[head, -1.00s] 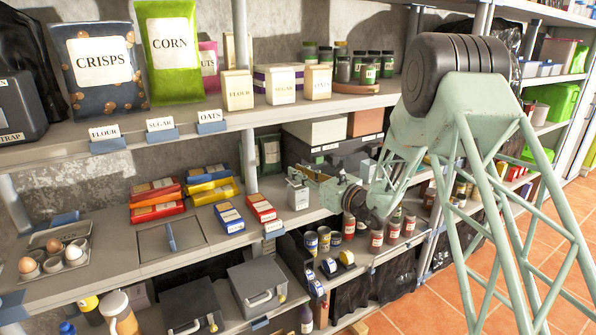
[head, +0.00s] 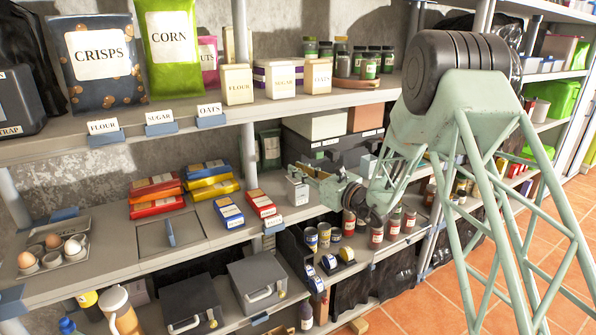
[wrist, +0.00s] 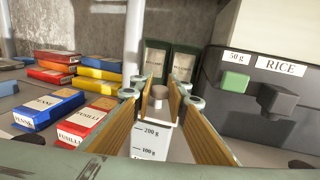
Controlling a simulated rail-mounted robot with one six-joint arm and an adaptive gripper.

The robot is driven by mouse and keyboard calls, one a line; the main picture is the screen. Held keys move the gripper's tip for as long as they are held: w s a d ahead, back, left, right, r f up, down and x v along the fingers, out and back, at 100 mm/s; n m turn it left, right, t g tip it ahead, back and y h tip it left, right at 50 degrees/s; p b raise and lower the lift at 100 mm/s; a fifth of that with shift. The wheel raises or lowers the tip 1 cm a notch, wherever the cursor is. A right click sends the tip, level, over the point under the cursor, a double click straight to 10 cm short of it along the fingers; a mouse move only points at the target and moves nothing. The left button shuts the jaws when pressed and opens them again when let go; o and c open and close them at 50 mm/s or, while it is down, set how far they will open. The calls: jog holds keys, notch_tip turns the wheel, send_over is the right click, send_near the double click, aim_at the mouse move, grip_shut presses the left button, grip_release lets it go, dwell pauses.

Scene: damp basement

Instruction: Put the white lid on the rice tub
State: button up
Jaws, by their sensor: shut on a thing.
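A small pale tub with a scale of 200 g and 100 g (wrist: 147,142) stands on the shelf, between my fingers in the wrist view. It also shows as a narrow box in the head view (head: 297,191). I cannot tell whether the lid is fully seated on the tub or slightly above.
A dark dispenser labelled RICE (wrist: 280,68), with a green 50 g button (wrist: 235,82), stands close on the right. Blue and red packets (wrist: 50,107) lie on the left. Two dark bags (wrist: 168,58) and a post (wrist: 134,45) stand behind. A shelf (head: 335,102) runs above.

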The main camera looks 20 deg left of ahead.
jog(key=shift+f+b, duration=0.25)
jog(key=shift+b, duration=0.05)
dwell(0.5)
jog(key=o, duration=0.8)
jog(key=shift+v, duration=6.05)
jog(key=shift+r, duration=0.1)
